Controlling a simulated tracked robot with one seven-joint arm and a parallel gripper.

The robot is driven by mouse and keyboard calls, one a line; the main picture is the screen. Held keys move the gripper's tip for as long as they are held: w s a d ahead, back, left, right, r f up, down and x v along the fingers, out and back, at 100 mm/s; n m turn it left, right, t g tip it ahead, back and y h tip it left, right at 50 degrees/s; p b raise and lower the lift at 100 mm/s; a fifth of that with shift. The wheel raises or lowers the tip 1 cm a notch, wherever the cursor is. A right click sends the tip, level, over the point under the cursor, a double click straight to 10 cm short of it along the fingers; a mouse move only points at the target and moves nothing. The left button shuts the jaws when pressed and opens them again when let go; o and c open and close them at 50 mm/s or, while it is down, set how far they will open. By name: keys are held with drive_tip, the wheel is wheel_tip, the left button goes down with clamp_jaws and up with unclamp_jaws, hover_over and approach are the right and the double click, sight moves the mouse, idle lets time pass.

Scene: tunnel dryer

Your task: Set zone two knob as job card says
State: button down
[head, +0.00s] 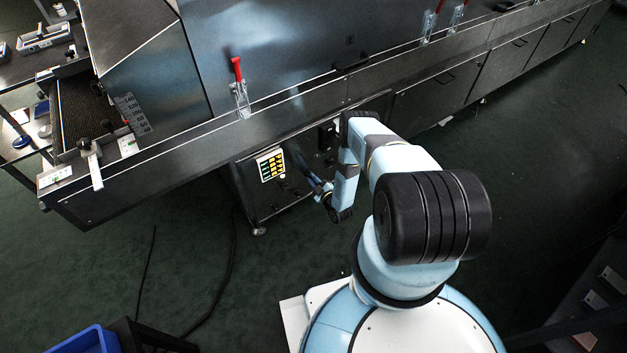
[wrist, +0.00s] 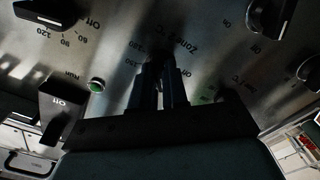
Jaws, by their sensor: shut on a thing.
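In the wrist view the steel control panel (wrist: 125,20) fills the upper part, its lettering tilted. My gripper (wrist: 163,72) is at the panel beside the printed "Zone 2 °C" label, its two dark fingers shut on the zone two knob. The fingers and shadow mostly hide the knob, so its pointer and setting cannot be read. In the head view the control cabinet (head: 262,200) stands under the dryer, with my arm reaching to its front. A small plate with yellow and white rows (head: 271,165) is on its face; its text is unreadable.
A green button (wrist: 96,85) is near my fingers. A cable (head: 228,265) lies on the floor; a blue bin (head: 85,341) is at the lower left.

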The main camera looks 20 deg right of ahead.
drive_tip(key=m, duration=2)
drive_tip(key=shift+s+f, duration=0.1)
idle(0.5)
drive_tip(key=c, duration=1.1)
unclamp_jaws()
drive_tip(key=shift+a, duration=0.1)
drive_tip(key=shift+c, duration=0.2)
drive_tip(key=v, duration=1.3)
drive_tip(key=shift+s, duration=0.3)
